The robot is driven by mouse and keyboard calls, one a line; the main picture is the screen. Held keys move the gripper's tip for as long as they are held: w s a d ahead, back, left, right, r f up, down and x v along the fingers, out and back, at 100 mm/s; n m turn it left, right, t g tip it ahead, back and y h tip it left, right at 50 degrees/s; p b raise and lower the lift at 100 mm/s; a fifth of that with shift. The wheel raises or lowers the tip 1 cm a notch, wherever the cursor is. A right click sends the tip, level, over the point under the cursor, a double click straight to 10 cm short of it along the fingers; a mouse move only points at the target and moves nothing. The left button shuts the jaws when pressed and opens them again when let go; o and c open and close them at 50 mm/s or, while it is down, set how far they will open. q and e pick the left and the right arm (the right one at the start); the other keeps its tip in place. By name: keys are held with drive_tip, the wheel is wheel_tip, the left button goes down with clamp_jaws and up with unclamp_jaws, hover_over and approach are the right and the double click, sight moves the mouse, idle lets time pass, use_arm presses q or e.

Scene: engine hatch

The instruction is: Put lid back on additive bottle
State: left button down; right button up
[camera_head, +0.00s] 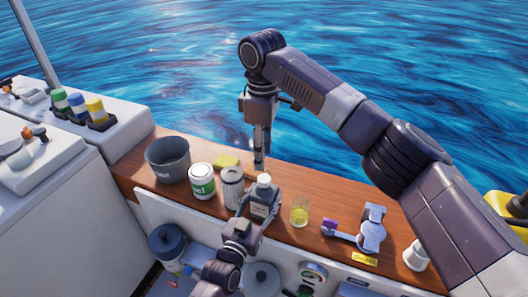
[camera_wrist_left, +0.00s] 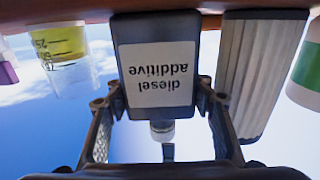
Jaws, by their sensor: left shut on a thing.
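The additive bottle (camera_head: 262,208) is a dark bottle with a white label, upright on the wooden counter. In the left wrist view it appears upside down, and its label reads "diesel additive" (camera_wrist_left: 158,78). My left gripper (camera_head: 258,217) is shut around the bottle's sides; its fingers flank it in the wrist view. The white lid (camera_head: 264,180) shows at the top of the bottle and also in the wrist view (camera_wrist_left: 162,131); whether it is seated is unclear. My right gripper (camera_head: 259,166) points down just above the lid. Its fingers look narrow, seen edge-on, so their opening is unclear.
Right are a beaker with yellow liquid (camera_head: 299,213) and a grey tool (camera_head: 370,230). Water lies beyond the counter.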

sight(264, 178)
drive_tip(key=shift+d+r+n, duration=0.1)
drive_tip(key=shift+d+n, duration=0.05)
drive_tip(key=shift+n, duration=1.25)
drive_tip(key=shift+f, duration=4.05)
clamp_jaws()
drive_tip(key=m, duration=0.5)
drive_tip(key=shift+o, duration=0.7)
unclamp_jaws()
